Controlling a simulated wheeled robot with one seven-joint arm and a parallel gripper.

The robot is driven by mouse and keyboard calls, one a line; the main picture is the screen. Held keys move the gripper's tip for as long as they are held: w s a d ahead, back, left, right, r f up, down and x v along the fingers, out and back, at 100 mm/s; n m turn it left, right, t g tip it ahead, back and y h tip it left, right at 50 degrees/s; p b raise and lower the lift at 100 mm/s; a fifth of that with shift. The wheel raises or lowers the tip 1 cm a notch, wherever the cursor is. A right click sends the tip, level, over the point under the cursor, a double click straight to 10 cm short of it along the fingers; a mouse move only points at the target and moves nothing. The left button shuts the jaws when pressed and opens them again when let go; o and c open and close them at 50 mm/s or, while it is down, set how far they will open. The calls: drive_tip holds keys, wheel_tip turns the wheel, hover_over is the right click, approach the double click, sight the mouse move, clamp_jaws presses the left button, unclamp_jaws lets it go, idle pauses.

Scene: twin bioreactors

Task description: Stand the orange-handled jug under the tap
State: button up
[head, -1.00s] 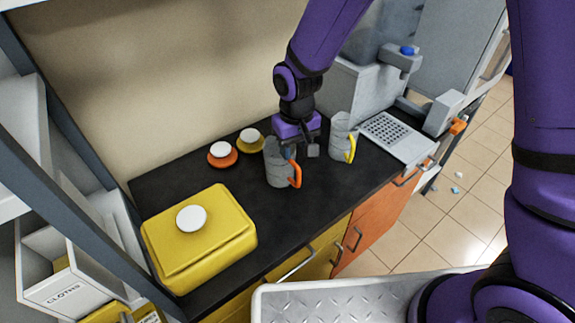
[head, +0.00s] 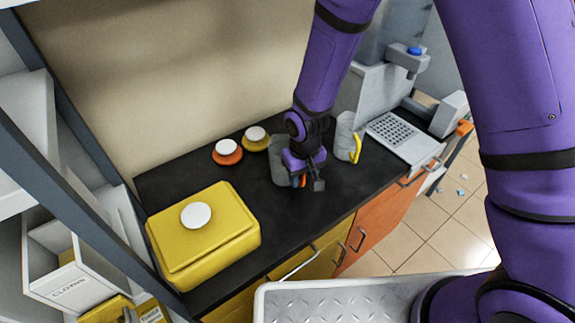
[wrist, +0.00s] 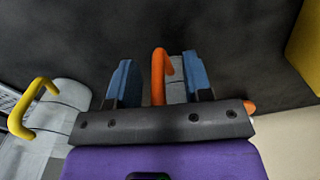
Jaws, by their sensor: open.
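The orange-handled jug (head: 279,164) is a grey jug standing upright on the black counter, partly hidden behind my gripper (head: 306,184). In the wrist view its orange handle (wrist: 159,72) lies between the two blue fingers of my open gripper (wrist: 160,82), with a gap on each side. The tap (head: 408,58), grey with a blue top, stands at the back right. Below it is the perforated drip tray (head: 395,132), with nothing standing on it.
A yellow-handled jug (head: 345,138) stands between the orange-handled jug and the drip tray. A yellow box (head: 205,247) fills the counter's near left. The front middle of the black counter (head: 290,222) is clear.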

drive_tip(key=shift+c, duration=0.4)
clamp_jaws()
drive_tip(key=shift+r, duration=0.15)
